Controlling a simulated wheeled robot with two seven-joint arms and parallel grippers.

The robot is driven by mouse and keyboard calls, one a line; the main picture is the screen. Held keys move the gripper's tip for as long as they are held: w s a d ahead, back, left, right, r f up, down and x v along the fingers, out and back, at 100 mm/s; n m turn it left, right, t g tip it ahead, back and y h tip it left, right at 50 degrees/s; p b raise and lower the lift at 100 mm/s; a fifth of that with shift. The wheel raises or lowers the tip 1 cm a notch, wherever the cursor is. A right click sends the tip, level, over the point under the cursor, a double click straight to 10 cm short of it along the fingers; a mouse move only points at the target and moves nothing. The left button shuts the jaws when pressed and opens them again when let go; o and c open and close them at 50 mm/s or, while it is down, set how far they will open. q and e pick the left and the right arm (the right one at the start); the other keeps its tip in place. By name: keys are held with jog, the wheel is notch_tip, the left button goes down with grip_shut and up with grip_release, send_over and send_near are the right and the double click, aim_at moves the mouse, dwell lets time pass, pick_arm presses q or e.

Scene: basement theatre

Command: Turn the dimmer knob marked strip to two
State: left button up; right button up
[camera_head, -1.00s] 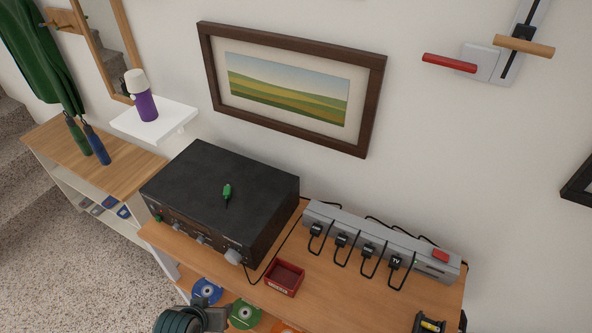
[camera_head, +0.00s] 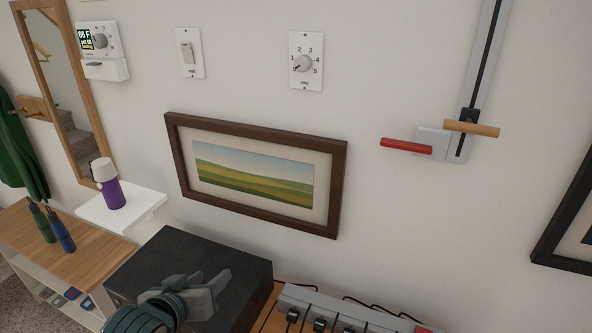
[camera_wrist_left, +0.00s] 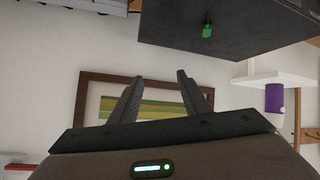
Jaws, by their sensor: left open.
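The dimmer knob (camera_head: 302,63) is a round grey knob on a white wall plate with the numbers 1 to 5 around it. Its pointer seems to lie toward 1, and the small label below is too small to read surely. My left gripper (camera_head: 217,282) is low in the head view, in front of the black box, well below and left of the knob. It is open and empty. In the left wrist view its two fingers (camera_wrist_left: 160,78) stand apart before the framed picture. The knob is not in the wrist view. My right gripper is not in view.
A framed landscape (camera_head: 255,187) hangs below the dimmer. A switch plate (camera_head: 189,53) and a thermostat (camera_head: 100,42) are to its left. A slider with a tan handle (camera_head: 471,128) and a red lever (camera_head: 406,146) are on the right. The wall around the knob is clear.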

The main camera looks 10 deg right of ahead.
pick_arm(q)
jog(key=d+r+m+t+h, duration=0.1)
jog(key=d+r+h, duration=0.1)
jog(key=r, duration=1.1)
jog(key=d+r+m+t+h, duration=0.1)
jog(key=d+r, duration=0.4)
jog(key=r, duration=0.8)
jog(key=d+r+m+t+h, duration=0.1)
jog(key=d+r+t+h, duration=0.1)
jog(key=r, duration=1.1)
jog(key=shift+s+d+m+h, duration=0.3)
jog(key=shift+s+d+h, duration=0.2)
jog(key=shift+d, duration=0.7)
jog(key=shift+w, duration=0.1)
jog(key=shift+d+p, duration=0.1)
jog(key=shift+p, duration=0.2)
